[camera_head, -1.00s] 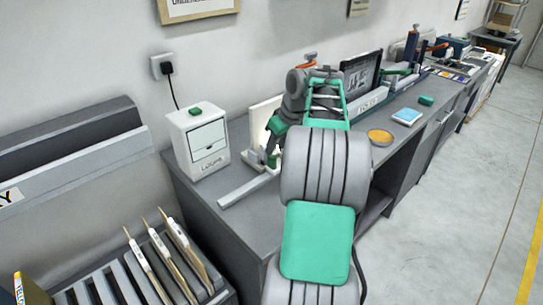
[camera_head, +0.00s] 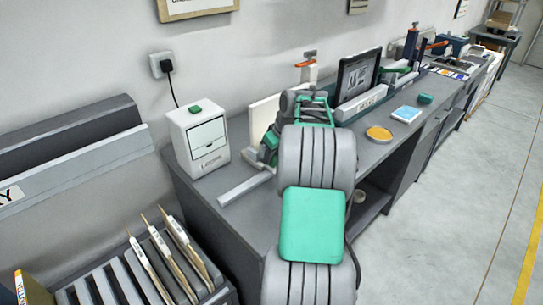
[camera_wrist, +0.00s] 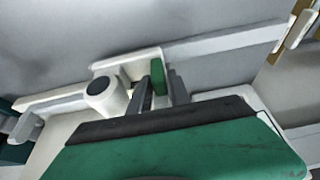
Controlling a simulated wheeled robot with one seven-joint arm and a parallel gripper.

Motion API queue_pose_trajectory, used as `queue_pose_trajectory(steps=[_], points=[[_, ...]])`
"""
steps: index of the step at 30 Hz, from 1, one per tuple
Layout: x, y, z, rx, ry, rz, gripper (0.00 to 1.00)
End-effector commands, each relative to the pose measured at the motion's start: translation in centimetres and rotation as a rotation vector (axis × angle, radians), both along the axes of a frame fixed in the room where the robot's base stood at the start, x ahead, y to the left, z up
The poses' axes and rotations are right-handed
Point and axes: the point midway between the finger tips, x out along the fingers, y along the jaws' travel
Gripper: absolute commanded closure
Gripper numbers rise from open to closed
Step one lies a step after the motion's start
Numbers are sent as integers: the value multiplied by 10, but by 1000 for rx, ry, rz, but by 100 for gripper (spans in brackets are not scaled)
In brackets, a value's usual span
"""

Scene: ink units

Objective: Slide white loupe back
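The white loupe (camera_wrist: 107,95) shows in the wrist view as a white round barrel with a dark top, on a white carriage. The carriage sits on a pale rail (camera_wrist: 225,42), whose near end also shows on the grey bench in the head view (camera_head: 246,188). A green tab (camera_wrist: 158,76) stands beside the barrel. My gripper (camera_wrist: 159,88) has its grey fingers on either side of this tab. I cannot tell whether they press on it. In the head view my arm hides the loupe and most of the gripper.
A white box (camera_head: 197,141) with a green top piece stands left of the rail. A white upright panel (camera_head: 262,119) is behind my gripper. A dark framed screen (camera_head: 358,75), a yellow dish (camera_head: 379,134) and a blue pad (camera_head: 406,114) lie to the right. A slotted rack (camera_head: 110,283) is front left.

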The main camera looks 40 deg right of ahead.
Motion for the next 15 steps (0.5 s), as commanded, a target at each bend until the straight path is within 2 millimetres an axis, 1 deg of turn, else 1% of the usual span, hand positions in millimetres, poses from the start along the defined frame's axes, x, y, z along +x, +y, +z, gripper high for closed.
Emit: queue_pose_trajectory(steps=[1, 8, 15], points=[[0, 0, 0, 0, 0, 0, 81], [0, 0, 0, 0, 0, 0, 100], [0, 0, 1, 0, 0, 0, 100]])
